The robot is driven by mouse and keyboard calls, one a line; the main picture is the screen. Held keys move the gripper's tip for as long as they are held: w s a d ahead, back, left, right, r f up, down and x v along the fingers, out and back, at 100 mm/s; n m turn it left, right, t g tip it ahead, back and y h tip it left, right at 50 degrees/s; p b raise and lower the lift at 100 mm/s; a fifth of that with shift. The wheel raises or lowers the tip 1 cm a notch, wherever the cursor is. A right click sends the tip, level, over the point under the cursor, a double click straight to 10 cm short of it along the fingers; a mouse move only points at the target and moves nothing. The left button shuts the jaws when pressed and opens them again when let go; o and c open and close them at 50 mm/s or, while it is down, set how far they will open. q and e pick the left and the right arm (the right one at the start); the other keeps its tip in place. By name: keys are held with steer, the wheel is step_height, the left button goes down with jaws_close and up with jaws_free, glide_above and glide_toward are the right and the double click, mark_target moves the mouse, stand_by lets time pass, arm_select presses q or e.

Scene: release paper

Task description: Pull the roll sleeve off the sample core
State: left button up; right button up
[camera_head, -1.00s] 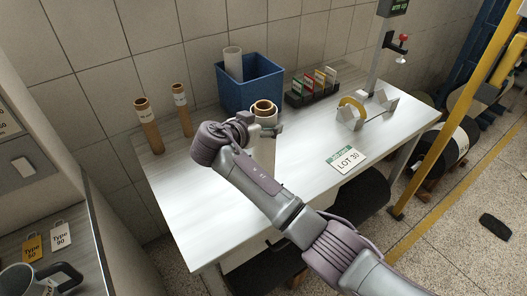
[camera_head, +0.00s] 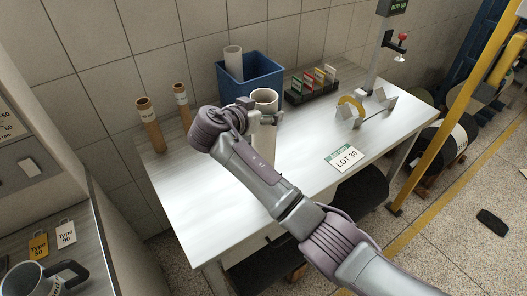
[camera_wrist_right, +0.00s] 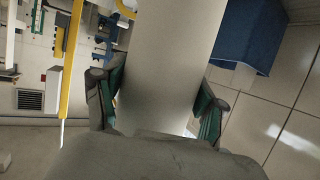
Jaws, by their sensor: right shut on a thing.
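The white roll sleeve (camera_head: 264,150) stands near upright over the white table, with its open rim at the top. My right gripper (camera_head: 263,118) is shut around it below the rim. The right wrist view shows the sleeve as a pale tube (camera_wrist_right: 168,60) between the green-padded fingers (camera_wrist_right: 160,100). The brown sample core is not visible now; the sleeve and my right arm could hide it. I cannot tell whether the sleeve's lower end is clear of the core. My left gripper is out of view.
A blue bin (camera_head: 262,80) holding a pale tube (camera_head: 233,62) stands just behind the sleeve. Two brown tubes stand at left, the nearer one (camera_head: 151,128) taller. A card rack (camera_head: 312,88), a yellow ring on a stand (camera_head: 352,106) and a LOT 30 card (camera_head: 345,158) lie rightward.

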mark_target(271, 92)
steer(key=shift+r, duration=0.1)
steer(key=shift+r+p, duration=1.45)
steer(key=shift+r, duration=1.25)
steer(key=shift+a+r+p, duration=0.15)
steer(key=shift+r+p, duration=0.2)
steer(key=shift+r, duration=0.55)
